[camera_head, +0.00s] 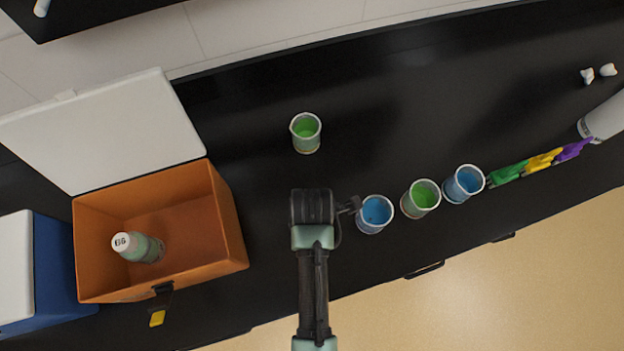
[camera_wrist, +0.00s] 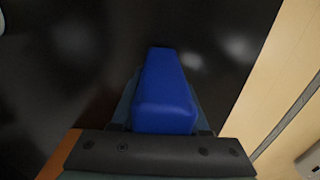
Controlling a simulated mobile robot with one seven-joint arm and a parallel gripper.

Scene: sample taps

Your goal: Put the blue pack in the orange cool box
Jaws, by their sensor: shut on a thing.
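The blue pack (camera_wrist: 165,100) shows in the wrist view, between the fingers of my gripper (camera_wrist: 163,118), which is shut on it. The black counter lies beyond the pack. In the head view my gripper (camera_head: 312,207) is seen from above, over the counter to the right of the orange cool box; the pack is hidden beneath it there. The orange cool box (camera_head: 228,215) stands open at the left, its white lid (camera_head: 105,130) tipped back. A greenish bottle with a white numbered cap (camera_head: 138,246) lies or leans inside; the rest of the inside looks empty.
A blue box with a white lid (camera_head: 60,270) stands left of the cool box. A beaker of green liquid (camera_head: 305,132) stands behind my gripper. Beakers of blue (camera_head: 374,214), green (camera_head: 421,198) and blue (camera_head: 464,184) liquid stand close to its right. Coloured taps (camera_head: 543,162) are farther right.

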